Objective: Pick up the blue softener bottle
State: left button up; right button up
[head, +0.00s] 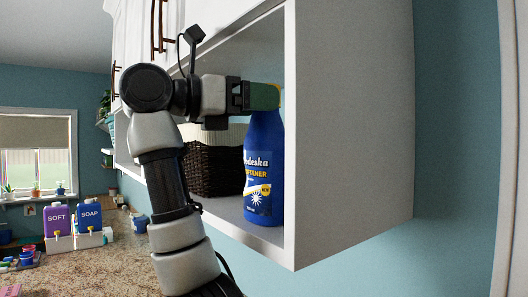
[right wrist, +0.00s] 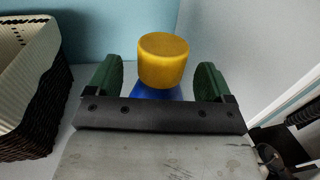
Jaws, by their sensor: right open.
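The blue softener bottle (head: 263,172) stands upright on the shelf of the open white cabinet, close to its right side panel. Its yellow cap (right wrist: 163,60) shows in the right wrist view between the two green fingers, with a little of the blue body (right wrist: 157,92) below it. My right gripper (head: 264,96) is at the top of the bottle in the head view and hides most of the cap there. In the right wrist view the right gripper (right wrist: 158,78) is open, with its fingers on either side of the cap and gaps showing. My left gripper is not in view.
A dark woven basket (head: 212,168) with a pale liner stands left of the bottle on the shelf (head: 233,209). The cabinet side panel (head: 350,130) is close on the right. Purple and blue dispensers (head: 90,216) stand on the counter below.

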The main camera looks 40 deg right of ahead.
jog(key=x, duration=0.2)
jog(key=shift+s+d, duration=0.15)
jog(key=shift+d, duration=0.15)
jog(key=shift+a, duration=0.15)
jog(key=shift+c, duration=1.3)
jog(key=shift+r, duration=0.1)
grip_shut()
